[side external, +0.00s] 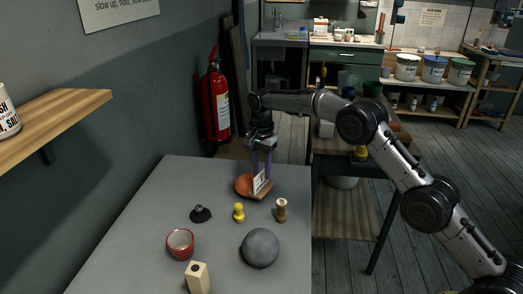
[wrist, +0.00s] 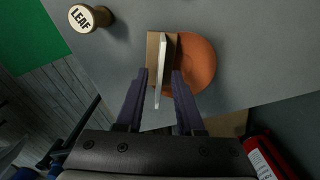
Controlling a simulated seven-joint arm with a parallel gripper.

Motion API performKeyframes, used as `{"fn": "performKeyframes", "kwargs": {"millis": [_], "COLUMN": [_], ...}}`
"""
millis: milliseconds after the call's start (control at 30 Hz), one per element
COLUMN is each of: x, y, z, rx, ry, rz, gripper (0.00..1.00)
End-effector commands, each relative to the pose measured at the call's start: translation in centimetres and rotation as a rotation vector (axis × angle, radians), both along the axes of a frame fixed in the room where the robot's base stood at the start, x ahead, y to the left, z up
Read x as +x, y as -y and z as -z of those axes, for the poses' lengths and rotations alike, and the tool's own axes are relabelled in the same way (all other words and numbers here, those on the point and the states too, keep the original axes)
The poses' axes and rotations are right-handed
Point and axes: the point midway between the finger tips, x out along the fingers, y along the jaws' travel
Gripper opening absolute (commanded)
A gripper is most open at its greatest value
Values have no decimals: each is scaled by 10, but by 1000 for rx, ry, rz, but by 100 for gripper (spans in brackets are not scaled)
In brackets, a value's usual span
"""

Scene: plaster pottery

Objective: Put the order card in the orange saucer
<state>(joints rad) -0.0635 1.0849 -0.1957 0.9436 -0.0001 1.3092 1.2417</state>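The white order card (side external: 260,181) stands upright in a wooden block holder (side external: 265,191). In the wrist view the card (wrist: 161,62) appears nearly edge-on, and the holder (wrist: 153,48) hides the near edge of the orange saucer (wrist: 200,65). The saucer (side external: 243,184) lies on the table just left of the card in the side view. I cannot tell whether holder and saucer touch. My gripper (wrist: 160,84) points down over the card. Its fingers are apart, one on each side of the card, with gaps visible. It also shows in the side view (side external: 262,164).
A stamp marked LEAF (wrist: 82,18) stands near the holder, seen as a wooden stamp (side external: 281,210) in the side view.

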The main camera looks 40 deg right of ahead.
Motion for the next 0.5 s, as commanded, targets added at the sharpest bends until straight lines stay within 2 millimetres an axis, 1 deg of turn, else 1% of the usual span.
{"fn": "performKeyframes", "kwargs": {"millis": [33,300,433,500], "x": [1,1,1,1], "y": [0,0,0,0], "z": [-11,-70,-89,-96], "rx": [0,0,0,0], "ry": [5,6,5,3], "rz": [0,0,0,0], "gripper": [37,37,37,37]}}
